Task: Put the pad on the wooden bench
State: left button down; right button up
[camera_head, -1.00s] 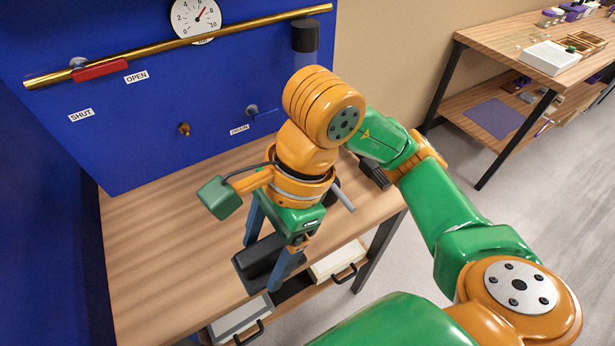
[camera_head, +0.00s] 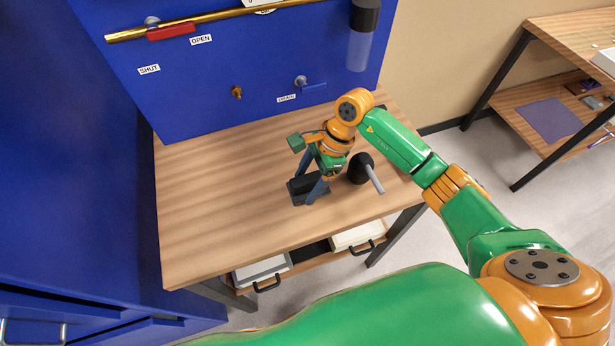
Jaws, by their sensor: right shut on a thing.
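A dark, blocky pad (camera_head: 299,186) is between the fingers of my right gripper (camera_head: 311,181). The gripper points down and is shut on the pad, hiding part of it. Both are at the front middle of the wooden bench (camera_head: 215,215), inside its front edge. The pad is on or just above the bench top; I cannot tell whether it touches. My left gripper is not in view.
A black round-headed tool with a grey handle (camera_head: 374,178) is on the bench, right of the gripper. A blue panel (camera_head: 200,100) with a drain tap stands behind. Drawers (camera_head: 262,270) are under the front edge. The bench's left half is clear.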

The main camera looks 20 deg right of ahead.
jog(key=shift+f, duration=0.2)
jog(key=o, duration=1.2)
jog(key=shift+o, duration=0.2)
jog(key=shift+r, duration=0.3)
jog(key=shift+w+d+r, duration=0.1)
jog(key=shift+d+r, duration=0.05)
jog(key=shift+r, duration=0.1)
jog(key=b+v, duration=0.3)
jog(key=v, duration=0.8)
jog(key=shift+r, duration=0.15)
jog(key=shift+d, duration=0.1)
